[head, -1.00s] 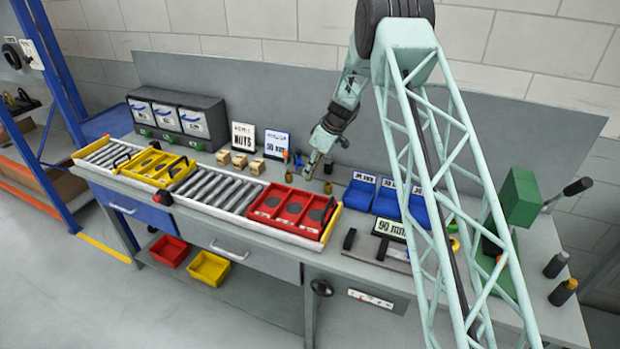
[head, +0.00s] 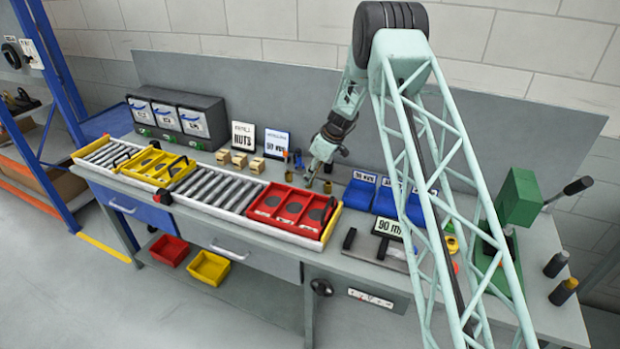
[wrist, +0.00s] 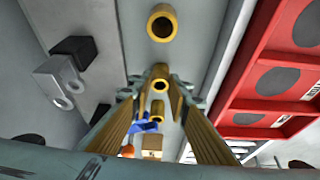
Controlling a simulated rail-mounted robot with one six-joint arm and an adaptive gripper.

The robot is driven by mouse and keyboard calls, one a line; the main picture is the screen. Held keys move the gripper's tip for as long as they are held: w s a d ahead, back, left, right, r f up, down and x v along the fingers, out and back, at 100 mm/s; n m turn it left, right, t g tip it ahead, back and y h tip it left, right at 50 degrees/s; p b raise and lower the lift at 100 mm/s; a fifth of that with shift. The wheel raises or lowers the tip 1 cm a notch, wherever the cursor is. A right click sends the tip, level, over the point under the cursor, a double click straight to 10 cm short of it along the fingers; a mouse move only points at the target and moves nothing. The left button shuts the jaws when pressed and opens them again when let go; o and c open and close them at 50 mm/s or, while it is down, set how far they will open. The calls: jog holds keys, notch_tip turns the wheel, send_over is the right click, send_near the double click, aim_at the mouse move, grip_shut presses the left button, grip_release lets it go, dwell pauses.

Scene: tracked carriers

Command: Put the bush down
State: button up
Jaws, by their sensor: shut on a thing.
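My gripper (head: 313,176) reaches down over the bench behind the red tray. In the wrist view its two fingers (wrist: 160,90) close on a small brass bush (wrist: 160,72), a hollow ring seen from its end. The bush is at the fingertips, close to the grey bench top; I cannot tell whether it touches. A second brass bush (wrist: 161,24) stands apart on the bench, and it shows in the head view (head: 328,187). Another brass ring (wrist: 157,109) shows between the fingers.
The red tray (wrist: 230,102) with dark round recesses lies to the right in the wrist view, and on the roller track in the head view (head: 272,222). A grey bracket (wrist: 58,80) is at left. Blue bins (head: 358,195) stand right of my gripper.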

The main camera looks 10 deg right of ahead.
jog(key=o, duration=1)
jog(key=shift+c, duration=0.2)
jog(key=shift+r, duration=0.1)
jog(key=shift+r, duration=0.2)
jog(key=v, duration=1.1)
jog(key=shift+r, duration=0.3)
jog(key=shift+s+r, duration=0.1)
